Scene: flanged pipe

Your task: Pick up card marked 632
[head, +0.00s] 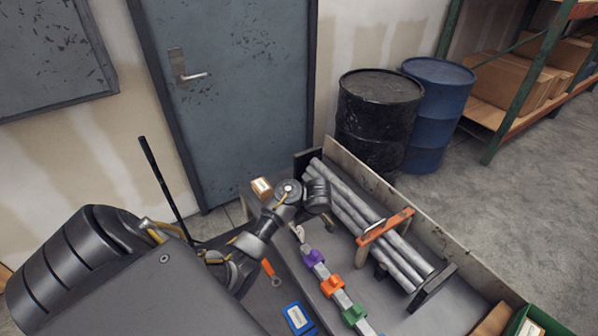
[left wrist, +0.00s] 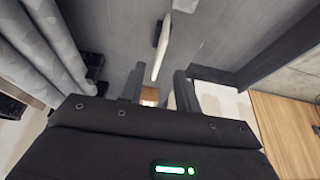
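A blue card-like item with a white label (head: 298,318) lies at the bottom centre of the head view; its marking is too small to read. My left gripper (left wrist: 158,92) shows in the left wrist view with its two dark fingers apart. A small brown and white item (left wrist: 149,96) shows between or beyond the fingers; I cannot tell whether they touch it. In the head view my left arm reaches over the left side of the bench, and its fingertips are hidden. A small brown item with a white label (head: 262,187) shows beside my wrist. My right gripper is out of view.
Grey pipes (head: 372,225) lie under an orange clamp bar (head: 385,227) to the right. Purple, orange and green blocks (head: 332,286) sit along a rail. An orange-handled tool (head: 270,270) lies nearby. A low wall (head: 420,225) borders the bench; a green bin (head: 540,322) stands bottom right.

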